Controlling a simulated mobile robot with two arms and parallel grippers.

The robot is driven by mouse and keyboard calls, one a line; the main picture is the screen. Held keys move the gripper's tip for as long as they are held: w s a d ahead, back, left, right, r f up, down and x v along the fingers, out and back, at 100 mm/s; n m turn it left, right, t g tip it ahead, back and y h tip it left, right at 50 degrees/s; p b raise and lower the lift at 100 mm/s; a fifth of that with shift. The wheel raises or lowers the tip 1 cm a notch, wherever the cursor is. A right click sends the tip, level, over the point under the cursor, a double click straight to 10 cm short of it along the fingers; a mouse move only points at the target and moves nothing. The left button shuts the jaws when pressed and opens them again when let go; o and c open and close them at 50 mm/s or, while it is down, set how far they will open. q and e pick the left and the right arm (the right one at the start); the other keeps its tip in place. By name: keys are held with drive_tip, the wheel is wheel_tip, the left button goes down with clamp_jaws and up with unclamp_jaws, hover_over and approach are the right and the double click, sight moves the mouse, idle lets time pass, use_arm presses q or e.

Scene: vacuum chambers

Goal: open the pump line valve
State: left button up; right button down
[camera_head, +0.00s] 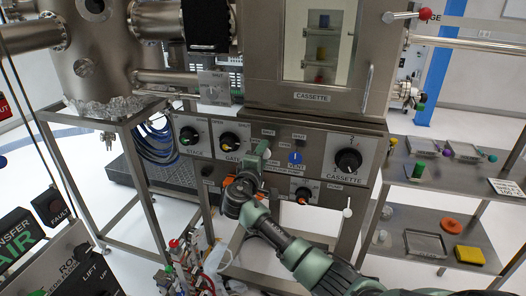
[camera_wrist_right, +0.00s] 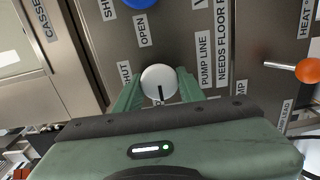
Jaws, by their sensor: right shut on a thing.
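The pump line valve has a round white knob with a dark mark on it (camera_wrist_right: 158,80), set on the metal panel beside the PUMP LINE label (camera_wrist_right: 203,60). My right gripper (camera_wrist_right: 158,88) has its two green fingers on either side of the knob and is shut on it. OPEN and SHUT labels (camera_wrist_right: 141,30) are near the knob. In the head view my right gripper (camera_head: 260,156) is at the panel, left of the blue VENT knob (camera_head: 295,157), and hides the valve knob. My left gripper is not in view.
Black STAGE (camera_head: 189,136), GATE (camera_head: 229,141) and CASSETTE (camera_head: 348,161) knobs sit on the same panel. A black knob with an orange mark (camera_head: 303,195) is below VENT. In the wrist view, an orange ball-ended lever (camera_wrist_right: 307,70) stands at the right.

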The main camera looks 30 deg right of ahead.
idle(0.5)
drive_tip(key=c, duration=0.9)
unclamp_jaws()
drive_tip(key=shift+o, duration=0.2)
drive_tip(key=shift+a, duration=0.15)
drive_tip(key=b+v, duration=0.1)
drive_tip(key=v, duration=0.6)
drive_tip(key=shift+s+a, duration=0.2)
drive_tip(key=shift+s, duration=0.05)
